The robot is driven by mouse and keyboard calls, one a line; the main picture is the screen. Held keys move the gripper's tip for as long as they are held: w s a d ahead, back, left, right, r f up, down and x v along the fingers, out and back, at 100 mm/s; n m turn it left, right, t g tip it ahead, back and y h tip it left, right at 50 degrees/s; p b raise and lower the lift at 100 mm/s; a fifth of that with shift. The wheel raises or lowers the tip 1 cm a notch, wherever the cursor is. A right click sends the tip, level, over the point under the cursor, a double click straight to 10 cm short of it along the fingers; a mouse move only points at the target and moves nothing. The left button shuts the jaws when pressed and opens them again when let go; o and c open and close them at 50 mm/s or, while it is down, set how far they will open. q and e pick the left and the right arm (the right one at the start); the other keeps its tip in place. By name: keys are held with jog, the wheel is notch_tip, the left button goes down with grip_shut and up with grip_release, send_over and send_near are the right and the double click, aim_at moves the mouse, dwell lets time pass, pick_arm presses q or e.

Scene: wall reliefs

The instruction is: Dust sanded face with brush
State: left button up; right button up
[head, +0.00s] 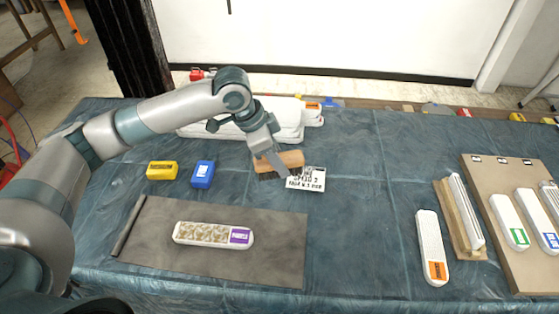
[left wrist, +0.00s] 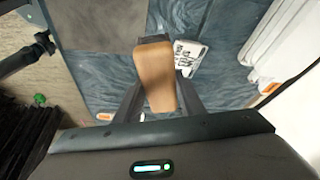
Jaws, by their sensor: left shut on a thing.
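A brush with a tan wooden body (head: 293,158) and dark bristles is at the middle of the table. My left gripper (head: 275,166) is shut on it; a finger covers part of it. In the left wrist view the brush's wood (left wrist: 156,78) shows between the two fingers (left wrist: 158,98). Whether the bristles touch the table I cannot tell. A white relief piece (head: 180,232) with a purple label and a rough beige upper face lies on the grey mat (head: 270,265), front left of the brush. Which face is sanded is not clear. My right gripper is not in view.
A white lettered card (head: 313,180) lies beside the brush. Yellow (head: 161,170) and blue (head: 202,174) blocks are left of it. A dark rod (head: 129,226) lies on the mat's left edge. White orange-labelled (head: 430,238) and other pieces stand right. Long white pieces (head: 288,118) lie behind.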

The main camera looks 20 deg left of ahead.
pick_arm(q)
notch_tip(320, 180, up, 13)
jog(key=s+n+t+y+p, duration=0.1)
jog(key=n+y+p, duration=0.1)
jog(key=n, duration=0.4)
jog(key=s+a+n+t+y+p, duration=0.1)
jog(key=n+y+p, duration=0.1)
jog(key=n, duration=0.3)
jog(key=shift+s+a+n+p, duration=0.25)
jog(key=shift+n+p, duration=0.15)
jog(key=shift+p, duration=0.45)
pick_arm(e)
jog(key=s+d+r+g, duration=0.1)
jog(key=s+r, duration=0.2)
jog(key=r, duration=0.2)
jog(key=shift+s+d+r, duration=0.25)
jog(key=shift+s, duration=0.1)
pick_arm(q)
jog(key=shift+r, duration=0.1)
